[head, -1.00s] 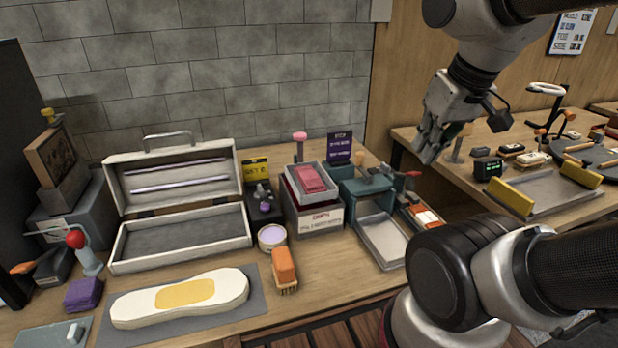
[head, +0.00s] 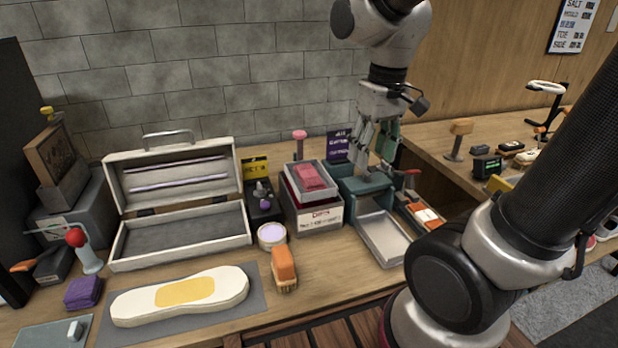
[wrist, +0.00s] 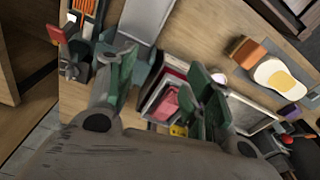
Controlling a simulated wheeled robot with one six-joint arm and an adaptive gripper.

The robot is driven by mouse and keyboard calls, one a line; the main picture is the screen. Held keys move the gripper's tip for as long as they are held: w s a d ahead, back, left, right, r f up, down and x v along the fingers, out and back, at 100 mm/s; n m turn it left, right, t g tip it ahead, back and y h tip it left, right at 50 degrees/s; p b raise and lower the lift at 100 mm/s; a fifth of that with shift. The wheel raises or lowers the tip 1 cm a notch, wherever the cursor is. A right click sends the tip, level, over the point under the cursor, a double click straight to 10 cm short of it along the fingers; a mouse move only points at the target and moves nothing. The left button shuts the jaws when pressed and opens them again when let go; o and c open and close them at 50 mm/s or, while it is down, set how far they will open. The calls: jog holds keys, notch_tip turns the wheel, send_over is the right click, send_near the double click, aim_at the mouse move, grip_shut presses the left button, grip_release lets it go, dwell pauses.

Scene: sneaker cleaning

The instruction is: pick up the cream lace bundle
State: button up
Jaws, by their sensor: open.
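I cannot pick out a cream lace bundle with certainty. A small pale item (head: 528,157) on the right-hand bench in the head view may be it, but it is too small to tell. My gripper (head: 374,165) is open and empty, pointing down above the teal box (head: 366,187) at the right end of the left bench. In the wrist view its two green-grey fingers (wrist: 162,68) are spread apart, with the bench below and nothing between them.
A grey tray (head: 383,238) sits before the teal box. A box with a pink block (head: 310,177), an open metal case (head: 180,240), an orange brush (head: 284,265) and a cream sole shape (head: 135,307) stand leftward. A gap separates the benches; a mallet-like stand (head: 459,135) is on the right one.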

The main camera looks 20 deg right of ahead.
jog(key=g, duration=0.2)
send_over(309, 173)
jog(key=s+d, duration=0.1)
jog(key=s, duration=0.2)
notch_tip(309, 173, down, 4)
jog(key=shift+s+f, duration=0.15)
jog(key=shift+f, duration=0.1)
jog(key=shift+w+a+r+m+t, duration=0.2)
jog(key=shift+w+a+m, duration=0.1)
jog(key=shift+w, duration=0.35)
jog(key=shift+w+a+r+m+t, duration=0.2)
jog(key=shift+w+m, duration=0.1)
jog(key=shift+w, duration=0.3)
jog(key=shift+r+m, duration=0.15)
jog(key=shift+m, duration=0.25)
jog(key=f, duration=0.5)
jog(key=w+f, duration=0.1)
jog(key=f, duration=0.1)
jog(key=shift+f, duration=0.3)
jog(key=c, duration=0.7)
jog(key=shift+o, duration=0.2)
jog(key=shift+r, duration=0.1)
